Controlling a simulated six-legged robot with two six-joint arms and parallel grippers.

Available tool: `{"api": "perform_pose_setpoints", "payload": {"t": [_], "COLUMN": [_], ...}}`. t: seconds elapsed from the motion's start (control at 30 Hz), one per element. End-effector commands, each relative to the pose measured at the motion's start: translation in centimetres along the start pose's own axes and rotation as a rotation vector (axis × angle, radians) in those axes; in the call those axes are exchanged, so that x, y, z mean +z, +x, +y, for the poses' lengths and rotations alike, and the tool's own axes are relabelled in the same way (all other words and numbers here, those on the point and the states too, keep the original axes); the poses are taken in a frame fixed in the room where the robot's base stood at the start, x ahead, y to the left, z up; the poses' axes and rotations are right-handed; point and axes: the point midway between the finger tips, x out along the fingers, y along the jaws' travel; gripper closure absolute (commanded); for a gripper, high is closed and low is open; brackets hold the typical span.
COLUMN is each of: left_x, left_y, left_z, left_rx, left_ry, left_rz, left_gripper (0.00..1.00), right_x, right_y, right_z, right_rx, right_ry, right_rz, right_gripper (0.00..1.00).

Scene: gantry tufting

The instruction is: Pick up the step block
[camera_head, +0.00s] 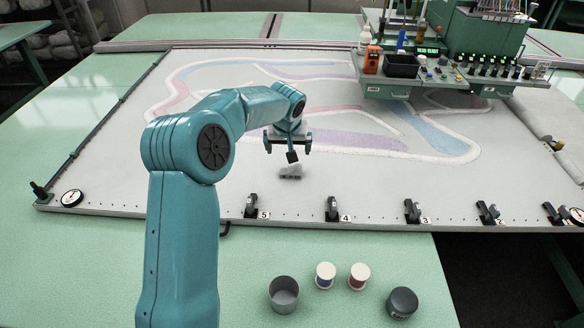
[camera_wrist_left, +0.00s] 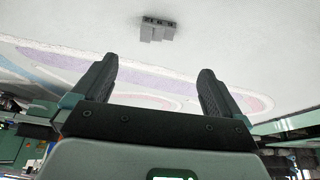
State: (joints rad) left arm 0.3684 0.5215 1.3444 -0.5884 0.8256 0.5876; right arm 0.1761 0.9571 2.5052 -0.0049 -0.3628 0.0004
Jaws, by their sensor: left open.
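The step block is a small grey stepped piece (camera_head: 291,171) lying on the pale cloth, in the middle of the head view. It also shows in the left wrist view (camera_wrist_left: 157,29), near the top and apart from the fingers. My left gripper (camera_head: 288,148) hangs above the cloth, just behind the block in the head view. In the left wrist view my left gripper (camera_wrist_left: 154,85) has its two dark fingers spread wide with nothing between them. My right gripper is not seen in either view.
Several numbered black clamps (camera_head: 332,209) line the cloth's near edge. A grey cup (camera_head: 284,294), two thread spools (camera_head: 325,275) and a dark round container (camera_head: 402,303) stand on the green table in front. The tufting machine (camera_head: 445,75) stands at the back right. The cloth around the block is clear.

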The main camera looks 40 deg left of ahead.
Motion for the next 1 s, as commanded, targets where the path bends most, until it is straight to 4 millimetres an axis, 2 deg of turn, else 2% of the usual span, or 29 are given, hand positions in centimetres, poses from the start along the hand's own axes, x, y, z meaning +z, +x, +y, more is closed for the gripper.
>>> {"api": "perform_pose_setpoints", "payload": {"t": [0.4, 0.5, 0.73, 0.87, 1.0], "left_x": [0.9, 0.7, 0.4, 0.0, 0.0], "left_y": [8.6, 9.9, 11.8, 13.9, 15.8], "left_z": [0.0, 0.1, 0.0, 0.1, 0.1], "left_rx": [-0.001, 0.0, -0.001, -0.001, 0.0], "left_ry": [0.0, 0.0, -0.001, 0.0, 0.0], "left_rz": [-0.005, -0.002, -0.004, -0.004, -0.002], "left_gripper": [0.0, 0.0, 0.0, 0.0, 0.0], "right_x": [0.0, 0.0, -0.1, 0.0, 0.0], "right_y": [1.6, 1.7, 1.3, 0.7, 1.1], "right_z": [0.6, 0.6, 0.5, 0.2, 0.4], "right_rx": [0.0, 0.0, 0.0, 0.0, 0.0], "right_ry": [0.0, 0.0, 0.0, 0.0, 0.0], "right_rz": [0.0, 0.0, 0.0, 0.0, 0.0], "right_gripper": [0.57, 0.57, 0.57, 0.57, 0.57]}}
